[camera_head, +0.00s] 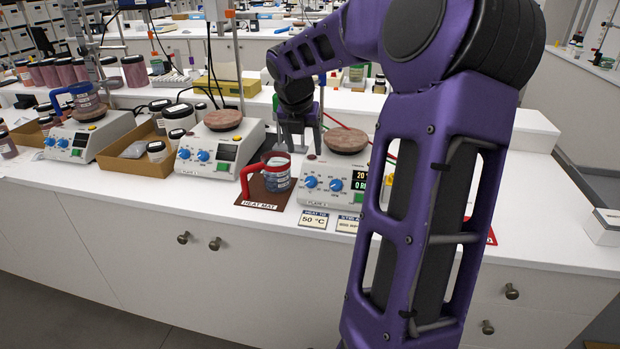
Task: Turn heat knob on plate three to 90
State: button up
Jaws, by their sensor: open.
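The right hot plate (340,205), which I take as plate three, is a white unit with a brown round top (345,139). Its front has two blue knobs, a left knob (310,182) and a right knob (336,185). Their labels are too small to read, so I cannot tell which is heat. Its lit display (360,181) begins with 20 on the upper line; my arm hides its right part. My gripper (298,147) is open and empty, pointing down above and behind the beaker, left of the brown top. It is apart from both knobs.
A beaker with a red holder (248,181) stands on a brown heat mat (262,200) left of the plate. A card (313,219) before the plate reads 50 °C. Two similar hot plates (213,150) (88,138) stand farther left, with a cardboard tray (135,166) between them.

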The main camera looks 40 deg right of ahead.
aim_at(310, 180)
jog(key=x, duration=1.4)
jog(key=shift+a, duration=0.1)
grip_shut()
